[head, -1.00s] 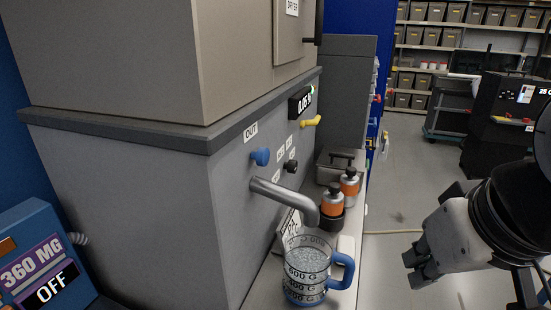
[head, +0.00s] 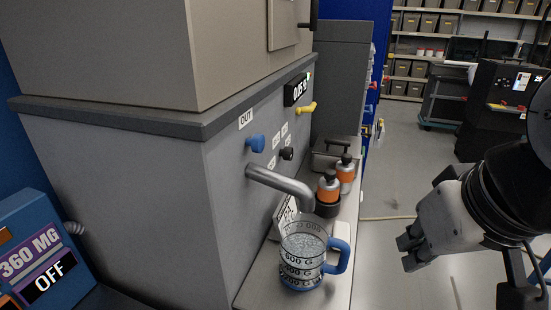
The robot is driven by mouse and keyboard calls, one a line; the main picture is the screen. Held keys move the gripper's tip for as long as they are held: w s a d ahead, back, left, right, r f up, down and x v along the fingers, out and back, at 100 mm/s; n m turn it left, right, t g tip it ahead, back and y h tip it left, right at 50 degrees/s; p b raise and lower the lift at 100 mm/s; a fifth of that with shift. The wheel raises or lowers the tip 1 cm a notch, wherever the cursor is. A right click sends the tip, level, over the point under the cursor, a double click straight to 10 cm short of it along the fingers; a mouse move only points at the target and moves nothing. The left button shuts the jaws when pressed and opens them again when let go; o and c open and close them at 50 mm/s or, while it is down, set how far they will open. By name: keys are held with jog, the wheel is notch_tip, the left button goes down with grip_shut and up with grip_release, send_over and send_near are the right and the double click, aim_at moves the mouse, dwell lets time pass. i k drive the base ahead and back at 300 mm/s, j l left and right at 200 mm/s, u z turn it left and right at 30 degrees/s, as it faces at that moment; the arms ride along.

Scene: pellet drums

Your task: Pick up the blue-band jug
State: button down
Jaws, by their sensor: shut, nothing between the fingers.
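The blue-band jug (head: 302,262) stands upright on the narrow shelf under the metal spout (head: 282,183). It is clear, with black gram markings, a blue band at its base and a blue handle on its right side. Pale pellets show inside it. My gripper (head: 406,252) is to the right of the jug, apart from it, over the floor side of the shelf. Its fingers are shut and empty, pointing left toward the jug's handle side.
Two orange-banded bottles (head: 328,187) stand behind the jug, with a lidded metal box (head: 335,155) farther back. The grey dryer (head: 120,185) walls the left, with blue (head: 256,143) and yellow (head: 306,108) knobs. The floor (head: 410,160) beyond my gripper is open.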

aim_at(305, 239)
jog(key=z, duration=2.95)
jog(key=u, duration=3.2)
jog(key=k+j+z, duration=0.15)
jog(key=k+j, duration=0.15)
jog(key=k+j+z, duration=0.1)
jog(key=k+j, duration=0.15)
jog(key=k, duration=0.25)
jog(key=k+j+z, duration=0.15)
jog(key=k, duration=0.25)
jog(key=j, duration=0.1)
